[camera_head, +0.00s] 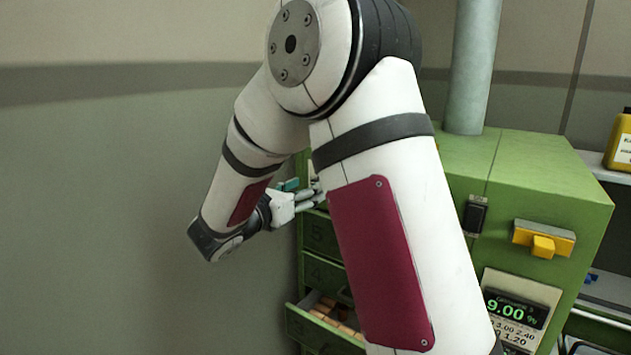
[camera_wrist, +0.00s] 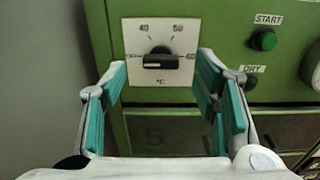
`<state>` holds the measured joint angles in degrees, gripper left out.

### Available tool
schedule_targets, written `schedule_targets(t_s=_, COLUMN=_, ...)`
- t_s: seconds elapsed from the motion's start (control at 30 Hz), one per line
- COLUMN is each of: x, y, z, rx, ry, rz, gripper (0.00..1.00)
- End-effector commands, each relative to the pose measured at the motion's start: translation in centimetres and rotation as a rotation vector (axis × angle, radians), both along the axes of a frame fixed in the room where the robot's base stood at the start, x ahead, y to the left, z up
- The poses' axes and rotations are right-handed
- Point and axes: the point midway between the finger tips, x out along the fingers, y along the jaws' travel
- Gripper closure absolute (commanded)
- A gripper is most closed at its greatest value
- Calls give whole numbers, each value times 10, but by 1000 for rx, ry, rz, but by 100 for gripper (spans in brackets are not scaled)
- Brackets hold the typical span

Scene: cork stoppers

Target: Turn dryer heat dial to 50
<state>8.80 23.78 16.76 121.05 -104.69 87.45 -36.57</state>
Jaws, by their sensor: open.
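The heat dial (camera_wrist: 160,60) is a dark knob on a white square plate (camera_wrist: 135,76) marked °C, on the green dryer front. Its bar lies roughly horizontal; small numbers are printed around it, the upper ones looking like 40 and 50. I cannot tell which end of the bar is the pointer. My gripper (camera_wrist: 163,72) is open, with teal-padded fingers left and right of the dial in the wrist view, and nothing between them is held. Contact with the knob is not visible. In the head view my gripper (camera_head: 306,196) is at the dryer's front; the dial is hidden there.
A green START button (camera_wrist: 263,39) and a DRY button (camera_wrist: 247,82) are right of the dial. Below are numbered drawers, one open drawer (camera_head: 300,322) holding corks. The dryer's side carries a yellow handle (camera_head: 543,239) and a display reading 9.00 (camera_head: 511,308). Left is bare wall.

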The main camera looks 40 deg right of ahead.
Motion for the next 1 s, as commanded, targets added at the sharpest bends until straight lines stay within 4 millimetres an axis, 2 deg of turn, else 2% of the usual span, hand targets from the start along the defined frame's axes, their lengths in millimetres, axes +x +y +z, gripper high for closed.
schedule_targets(t_s=0.1, x=5, y=-19, z=1, rx=1, ry=0, rz=-3, gripper=45)
schedule_targets(t_s=0.27, x=11, y=-34, z=1, rx=0, ry=-1, rz=-2, gripper=45)
schedule_targets(t_s=0.67, x=14, y=-39, z=0, rx=0, ry=-1, rz=0, gripper=45)
schedule_targets(t_s=0.87, x=14, y=-39, z=0, rx=0, ry=-1, rz=0, gripper=90)
schedule_targets(t_s=0.9, x=14, y=-39, z=0, rx=0, ry=-1, rz=0, gripper=93)
schedule_targets(t_s=1.0, x=14, y=-39, z=0, rx=0, ry=-1, rz=0, gripper=93)
